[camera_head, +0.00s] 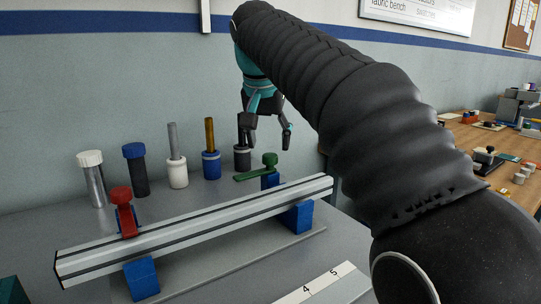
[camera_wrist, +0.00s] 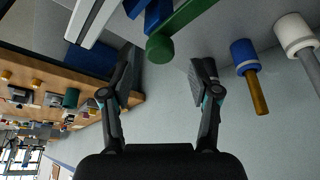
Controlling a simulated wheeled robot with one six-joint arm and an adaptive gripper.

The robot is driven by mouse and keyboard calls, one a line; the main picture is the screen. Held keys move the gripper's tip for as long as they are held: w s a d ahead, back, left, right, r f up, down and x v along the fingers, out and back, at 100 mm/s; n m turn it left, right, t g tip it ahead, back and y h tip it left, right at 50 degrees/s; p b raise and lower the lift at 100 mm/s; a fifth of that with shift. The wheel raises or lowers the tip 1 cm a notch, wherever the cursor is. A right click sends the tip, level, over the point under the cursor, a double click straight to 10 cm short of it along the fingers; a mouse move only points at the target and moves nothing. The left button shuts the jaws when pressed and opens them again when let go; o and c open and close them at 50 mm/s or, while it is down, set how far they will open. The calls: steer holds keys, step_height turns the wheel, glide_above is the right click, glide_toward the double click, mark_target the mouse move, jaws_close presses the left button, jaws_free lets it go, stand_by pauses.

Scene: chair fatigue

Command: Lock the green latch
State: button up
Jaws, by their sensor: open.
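The green latch (camera_head: 254,174) has a flat arm and a round knob, mounted by a blue block (camera_head: 270,181) near the far right end of a pale rail (camera_head: 200,226). Its arm points left in the head view, behind the rail and apart from it. My gripper (camera_head: 268,138) is open and empty above the latch, fingers pointing down. In the wrist view, the green knob (camera_wrist: 160,48) shows ahead of and between my two open fingers (camera_wrist: 164,78), not gripped. Whether a fingertip touches it cannot be told.
A red latch (camera_head: 124,211) lies across the rail's near left end. Blue supports (camera_head: 141,278) hold the rail on a grey plate. Several capped cylinders and handled pots (camera_head: 177,172) stand behind it, one dark pot (camera_head: 242,157) close to my gripper. A numbered strip (camera_head: 316,284) lies in front.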

mark_target(270, 155)
steer(key=shift+x, duration=2.45)
jaws_close()
